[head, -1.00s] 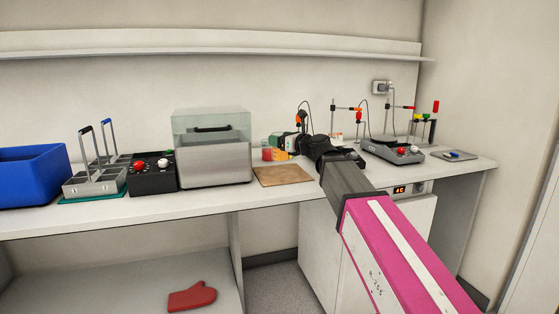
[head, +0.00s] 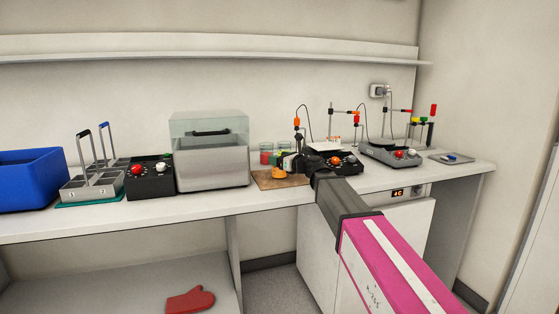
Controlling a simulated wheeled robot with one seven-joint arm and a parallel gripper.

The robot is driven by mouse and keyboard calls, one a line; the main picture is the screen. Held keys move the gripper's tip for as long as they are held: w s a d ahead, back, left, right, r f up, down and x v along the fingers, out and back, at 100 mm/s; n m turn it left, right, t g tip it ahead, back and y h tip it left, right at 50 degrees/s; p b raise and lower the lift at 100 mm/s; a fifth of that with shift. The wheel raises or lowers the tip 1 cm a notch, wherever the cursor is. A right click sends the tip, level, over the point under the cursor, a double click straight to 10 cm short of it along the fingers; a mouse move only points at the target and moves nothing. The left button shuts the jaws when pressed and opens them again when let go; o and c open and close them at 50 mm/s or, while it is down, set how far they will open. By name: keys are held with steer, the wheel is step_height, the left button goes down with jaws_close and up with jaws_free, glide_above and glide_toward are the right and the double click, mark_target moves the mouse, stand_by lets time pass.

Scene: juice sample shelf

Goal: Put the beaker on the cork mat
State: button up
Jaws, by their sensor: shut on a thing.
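The beaker (head: 279,173), with orange contents, is at the tip of my gripper (head: 287,164), which is shut on it. The gripper and wrist come in from the right and hide part of the beaker, and its clear glass is hard to make out. The brown cork mat (head: 263,182) lies flat on the bench, left of my wrist. The beaker appears over the mat, very low. I cannot tell whether its base touches the mat.
A red-filled vessel (head: 266,157) and a green one stand just behind the mat. A grey box with a clear lid (head: 211,165) stands close on the left. A black hotplate with knobs (head: 346,160) is right of my wrist, with a grey one (head: 392,152) beyond it.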

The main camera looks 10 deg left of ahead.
steer(key=shift+f, duration=0.15)
steer(key=o, duration=1.1)
steer(key=shift+c, duration=0.2)
steer(key=shift+s+d, duration=0.1)
steer(key=shift+d, duration=0.05)
steer(key=v, duration=1.1)
steer(key=shift+s+d, duration=0.1)
steer(key=shift+d, duration=0.25)
